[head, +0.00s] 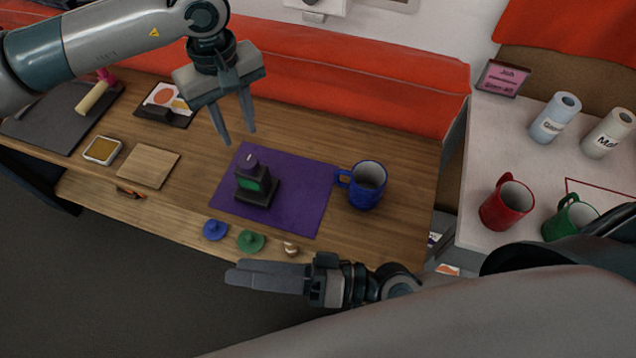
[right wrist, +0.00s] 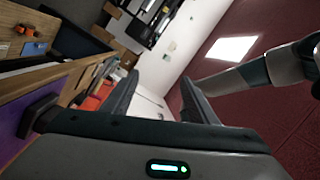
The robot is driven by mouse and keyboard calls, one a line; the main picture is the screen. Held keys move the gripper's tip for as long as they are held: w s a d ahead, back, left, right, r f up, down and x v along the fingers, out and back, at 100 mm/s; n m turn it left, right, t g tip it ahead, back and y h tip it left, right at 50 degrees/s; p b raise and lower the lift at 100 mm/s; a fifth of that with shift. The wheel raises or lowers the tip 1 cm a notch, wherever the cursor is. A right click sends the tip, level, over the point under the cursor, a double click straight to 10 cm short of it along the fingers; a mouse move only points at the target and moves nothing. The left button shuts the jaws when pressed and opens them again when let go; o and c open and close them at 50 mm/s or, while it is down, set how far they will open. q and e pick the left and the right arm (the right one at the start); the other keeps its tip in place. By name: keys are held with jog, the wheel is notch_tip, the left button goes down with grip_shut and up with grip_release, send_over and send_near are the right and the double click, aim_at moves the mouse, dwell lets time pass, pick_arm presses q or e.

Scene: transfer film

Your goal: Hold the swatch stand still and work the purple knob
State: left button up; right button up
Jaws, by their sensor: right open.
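The swatch stand (head: 258,193) is a small dark block with a green face on a wider dark base, upright on a purple mat (head: 305,190). The purple knob (head: 249,162) sits on its top. My left gripper (head: 239,138) is open and empty, pointing down above and behind the stand, apart from it. My right gripper (head: 232,275) is at the table's front edge, pointing left, open and empty, apart from the stand. In the right wrist view its two fingers (right wrist: 158,95) are spread with nothing between them.
A blue mug (head: 367,186) stands at the mat's right. Blue (head: 215,230), green (head: 250,241) and beige (head: 291,249) knobs lie along the front edge. A wooden square (head: 150,166) lies left. Red (head: 507,204) and green mugs (head: 570,219) stand on the white side table.

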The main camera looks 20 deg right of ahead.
aim_at(254, 180)
jog(key=w+d+f+n+h, duration=0.3)
jog(key=w+d+n, duration=0.2)
jog(key=w+d, duration=0.2)
jog(key=w+d+f+n+h, duration=0.2)
jog(key=w+d+n, duration=0.2)
jog(key=w+d, duration=0.4)
jog(key=shift+d+f+n+t+h, duration=0.3)
jog(key=shift+d+f+n+h, duration=0.1)
jog(key=shift+d, duration=0.65)
jog(key=shift+a, duration=0.1)
jog(key=x, duration=1.7)
jog(key=shift+f, duration=0.1)
